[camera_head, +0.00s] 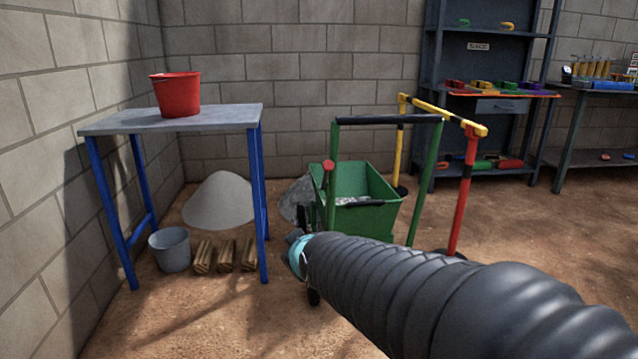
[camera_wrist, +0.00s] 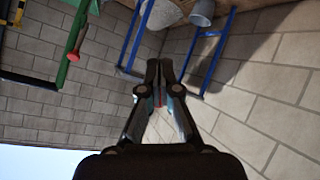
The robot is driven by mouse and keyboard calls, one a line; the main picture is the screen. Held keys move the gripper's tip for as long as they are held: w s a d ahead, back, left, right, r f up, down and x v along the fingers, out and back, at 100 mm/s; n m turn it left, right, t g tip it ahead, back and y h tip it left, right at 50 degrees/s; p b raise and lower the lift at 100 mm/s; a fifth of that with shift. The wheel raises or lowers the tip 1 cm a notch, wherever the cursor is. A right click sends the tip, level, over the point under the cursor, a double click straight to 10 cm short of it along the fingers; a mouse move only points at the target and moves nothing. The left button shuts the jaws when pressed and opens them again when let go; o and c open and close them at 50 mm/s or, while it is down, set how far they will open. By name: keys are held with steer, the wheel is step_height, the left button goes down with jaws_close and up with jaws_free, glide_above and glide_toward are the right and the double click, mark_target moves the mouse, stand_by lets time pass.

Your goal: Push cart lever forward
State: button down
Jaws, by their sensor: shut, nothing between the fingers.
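The green cart (camera_head: 352,191) stands in the middle of the head view, with a tall green frame and a dark top bar. A lever with a red knob (camera_head: 328,166) rises at the cart's left side. In the wrist view a red-ended lever (camera_wrist: 74,54) shows at the upper left, beside a green post (camera_wrist: 68,62). My gripper (camera_wrist: 160,70) is shut and empty in the wrist view, apart from the lever and to its right in that picture. In the head view my arm hides most of the gripper and the cart's lower front.
A grey table (camera_head: 190,120) with blue legs holds a red bucket (camera_head: 177,94). A grey bucket (camera_head: 170,250) and wood blocks (camera_head: 226,256) are below. A yellow and red frame (camera_head: 466,185) stands right of the cart, near shelves (camera_head: 490,65). Bare ground lies at the right.

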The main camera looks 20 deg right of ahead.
steer(key=w+d+n+t+h+b, duration=0.1)
steer(key=w+d+n+t+h, duration=0.25)
steer(key=w, duration=0.75)
steer(key=n+t+h+b, duration=0.3)
steer(key=n+t+h, duration=0.15)
steer(key=t, duration=0.25)
glide_toward(328, 170)
steer(key=shift+h, duration=0.4)
steer(key=p+x, duration=0.1)
steer(key=x, duration=0.6)
steer(key=shift+w+p, duration=0.15)
steer(key=shift+p, duration=0.15)
steer(key=shift+a, duration=0.1)
